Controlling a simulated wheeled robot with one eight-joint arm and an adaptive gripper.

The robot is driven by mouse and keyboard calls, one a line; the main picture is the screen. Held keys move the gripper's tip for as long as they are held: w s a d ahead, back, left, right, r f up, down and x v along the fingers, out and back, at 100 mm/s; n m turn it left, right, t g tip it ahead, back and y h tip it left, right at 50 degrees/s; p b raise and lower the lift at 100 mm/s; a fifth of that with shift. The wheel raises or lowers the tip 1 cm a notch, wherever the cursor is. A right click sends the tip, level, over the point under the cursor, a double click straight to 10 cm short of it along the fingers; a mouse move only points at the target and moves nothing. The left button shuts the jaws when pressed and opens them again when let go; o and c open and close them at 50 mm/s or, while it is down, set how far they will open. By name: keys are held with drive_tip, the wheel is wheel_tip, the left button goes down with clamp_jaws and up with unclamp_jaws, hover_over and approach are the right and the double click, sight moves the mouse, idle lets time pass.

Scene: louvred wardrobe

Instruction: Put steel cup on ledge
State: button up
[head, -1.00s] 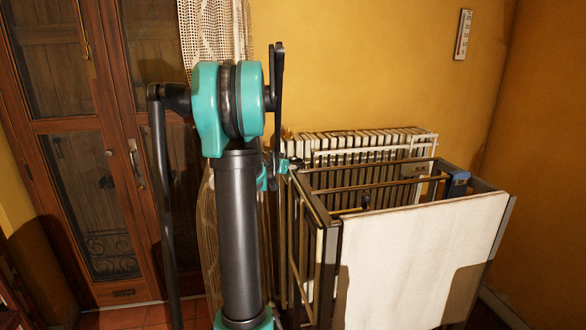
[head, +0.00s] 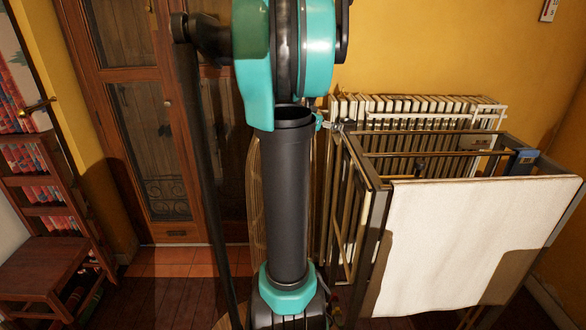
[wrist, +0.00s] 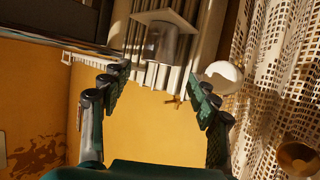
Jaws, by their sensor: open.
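In the wrist view, which looks upside down, a grey cylinder (wrist: 160,44) sits against a small pale square plate (wrist: 166,20). It may be the steel cup, but I cannot be sure. The plate may be the ledge; I cannot confirm this. My gripper (wrist: 161,77) is open, with nothing between its fingers. The cylinder is beyond the fingertips, apart from them. In the head view my arm hides most of the area around my gripper, and no cup can be made out.
A white radiator (head: 420,105) runs along the yellow wall, behind a metal-framed rack with a white cloth (head: 455,245). A white rounded object (wrist: 222,74) and a brownish bowl-like object (wrist: 297,158) show near the lace curtain (wrist: 275,70). Wooden shelves (head: 50,215) stand left; floor (head: 180,275) is open before the wardrobe.

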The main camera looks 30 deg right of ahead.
drive_tip(key=s+a+f+n+y, duration=0.4)
drive_tip(key=a+f, duration=0.3)
drive_tip(key=a, duration=0.7)
drive_tip(key=s+a+f+n+y, duration=0.4)
drive_tip(key=s+a+f+n, duration=0.2)
drive_tip(key=a, duration=0.8)
drive_tip(key=s+a+f+n+y, duration=0.4)
drive_tip(key=a+f, duration=0.6)
drive_tip(key=a, duration=0.4)
drive_tip(key=shift+s+a+f+n+t+y, duration=0.25)
drive_tip(key=shift+s+n+t+y, duration=0.2)
drive_tip(key=shift+s, duration=0.65)
drive_tip(key=shift+r, duration=0.1)
drive_tip(key=shift+c, duration=0.5)
